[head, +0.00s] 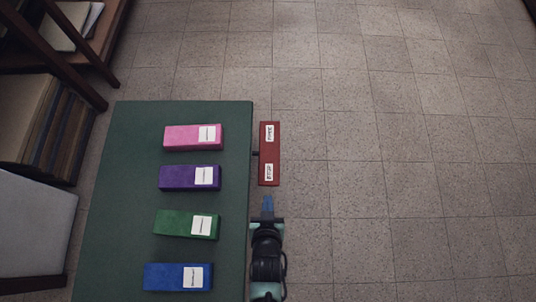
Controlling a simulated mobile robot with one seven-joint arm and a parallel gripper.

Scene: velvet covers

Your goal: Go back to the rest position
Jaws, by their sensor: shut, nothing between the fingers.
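My gripper (267,207) is in the lower middle of the head view, at the right edge of the green table (110,200). Its blue fingertips are together, with nothing between them. They point up the picture, just below a dark red bar (269,155) with two white labels. The bar lies along the table's right edge; a small gap shows between it and the fingertips. The arm runs down to the bottom edge of the picture.
On the table, a pink block (181,137), a purple block (177,177), a green block (173,223) and a blue block (163,276) lie in a column, each with a white label. Shelves with books (45,130) stand at the left. Tiled floor (420,180) at the right is clear.

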